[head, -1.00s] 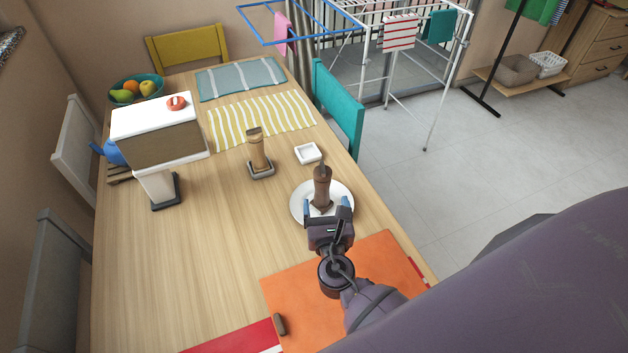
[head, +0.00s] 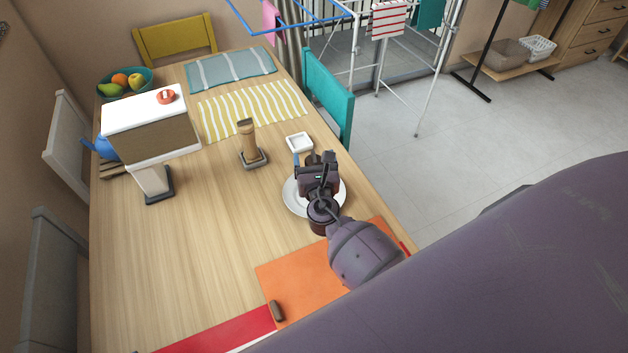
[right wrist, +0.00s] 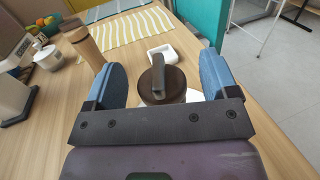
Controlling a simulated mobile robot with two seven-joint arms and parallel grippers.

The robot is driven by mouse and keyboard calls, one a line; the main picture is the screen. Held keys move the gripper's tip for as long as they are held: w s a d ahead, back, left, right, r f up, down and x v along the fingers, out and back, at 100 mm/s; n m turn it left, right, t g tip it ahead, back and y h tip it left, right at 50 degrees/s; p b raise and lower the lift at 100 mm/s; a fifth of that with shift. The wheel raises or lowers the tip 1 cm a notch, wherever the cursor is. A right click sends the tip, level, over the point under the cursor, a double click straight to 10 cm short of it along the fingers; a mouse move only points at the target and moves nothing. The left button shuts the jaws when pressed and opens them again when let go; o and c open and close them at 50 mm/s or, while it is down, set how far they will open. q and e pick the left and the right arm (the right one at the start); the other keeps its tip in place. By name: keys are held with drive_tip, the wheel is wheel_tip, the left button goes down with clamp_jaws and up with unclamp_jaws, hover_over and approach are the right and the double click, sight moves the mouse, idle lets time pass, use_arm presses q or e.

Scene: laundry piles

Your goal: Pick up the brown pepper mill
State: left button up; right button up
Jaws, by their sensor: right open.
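The dark brown pepper mill (right wrist: 176,86) stands on a white plate (head: 292,203). In the right wrist view its round top and upright grey-brown handle show between my two blue fingers. My right gripper (head: 315,159) is open around the mill, with gaps visible on both sides. It also shows in the right wrist view (right wrist: 162,72). In the head view my gripper and wrist hide most of the mill. My left gripper is not in view.
A small white square dish (head: 299,142) lies just beyond the plate. An orange mat (head: 300,282) lies nearer. A teal chair (head: 330,95) borders the table's right edge.

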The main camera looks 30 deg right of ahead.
drive_tip(key=shift+w, duration=0.1)
clamp_jaws()
idle(0.4)
drive_tip(key=shift+r, duration=0.1)
